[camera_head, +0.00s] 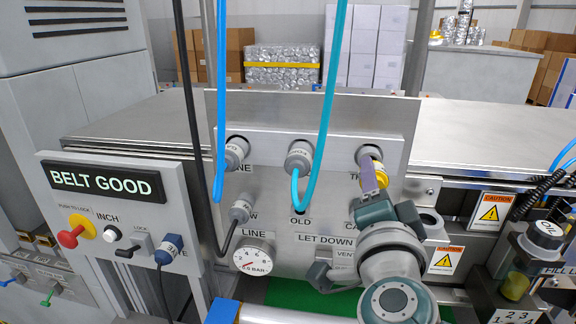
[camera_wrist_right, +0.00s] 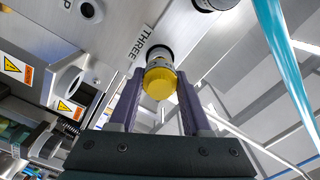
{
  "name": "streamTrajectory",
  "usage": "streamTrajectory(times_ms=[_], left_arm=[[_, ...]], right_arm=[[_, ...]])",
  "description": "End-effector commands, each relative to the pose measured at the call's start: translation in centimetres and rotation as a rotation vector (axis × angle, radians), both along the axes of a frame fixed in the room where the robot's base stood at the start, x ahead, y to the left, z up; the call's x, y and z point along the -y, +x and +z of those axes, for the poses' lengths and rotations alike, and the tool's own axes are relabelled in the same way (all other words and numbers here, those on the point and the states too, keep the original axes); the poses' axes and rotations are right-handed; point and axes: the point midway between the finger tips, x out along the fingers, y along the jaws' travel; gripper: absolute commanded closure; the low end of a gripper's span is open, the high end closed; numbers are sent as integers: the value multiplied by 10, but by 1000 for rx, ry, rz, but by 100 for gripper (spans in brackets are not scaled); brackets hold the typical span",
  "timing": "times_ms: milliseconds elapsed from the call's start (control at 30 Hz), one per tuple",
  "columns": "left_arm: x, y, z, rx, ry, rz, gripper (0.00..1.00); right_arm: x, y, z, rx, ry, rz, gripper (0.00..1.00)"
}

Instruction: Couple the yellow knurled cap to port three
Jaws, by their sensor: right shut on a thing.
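The yellow knurled cap (camera_head: 376,181) is at port three (camera_head: 371,155), the rightmost of the three ports on the steel panel. In the right wrist view the yellow cap (camera_wrist_right: 159,84) lies in line with the dark-ringed port three (camera_wrist_right: 158,54), beside the label THREE. The cap appears to touch the port; how far it is on cannot be told. My right gripper (camera_head: 372,180) is shut on the cap, its purple fingers on both sides of it in the right wrist view (camera_wrist_right: 158,88). My left gripper is not in view.
A pressure dial (camera_head: 254,254) sits lower left. A lit BELT GOOD display (camera_head: 106,182) stands at left.

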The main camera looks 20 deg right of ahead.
Motion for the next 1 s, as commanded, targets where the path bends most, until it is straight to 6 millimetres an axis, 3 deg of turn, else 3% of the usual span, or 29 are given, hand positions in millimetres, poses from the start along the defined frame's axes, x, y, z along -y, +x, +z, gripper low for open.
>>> streamTrajectory(times_ms=[1000], left_arm=[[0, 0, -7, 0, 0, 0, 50]], right_arm=[[14, 22, 0, 0, -1, -1, 100]])
